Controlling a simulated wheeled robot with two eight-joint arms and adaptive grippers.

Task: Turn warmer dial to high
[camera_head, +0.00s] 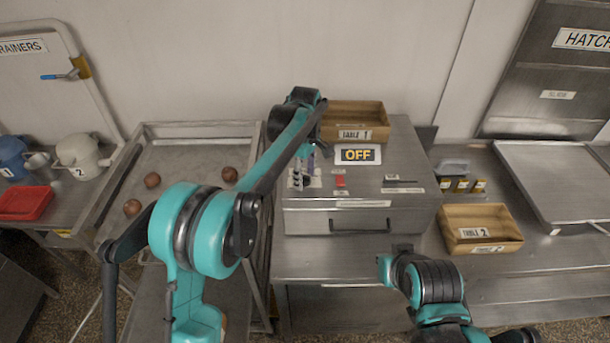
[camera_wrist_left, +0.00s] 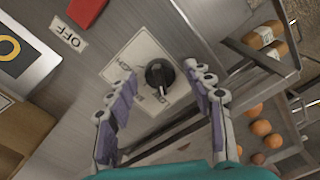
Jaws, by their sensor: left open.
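The warmer (camera_head: 410,208) is a steel box with a drawer, on the counter. Its display (camera_head: 358,155) reads OFF. In the head view the left gripper (camera_head: 303,172) hangs over the plate and largely hides the dial. My right arm's end (camera_head: 402,250) is low in front of the counter; its fingers are unclear.
A red switch (camera_head: 341,182) lies beside the plate. A wooden crate marked TABLE 1 (camera_head: 355,134) stands behind the display; the TABLE 2 crate (camera_head: 457,240) stands to the right. A rack with round brown buns (camera_head: 230,174) is at the left.

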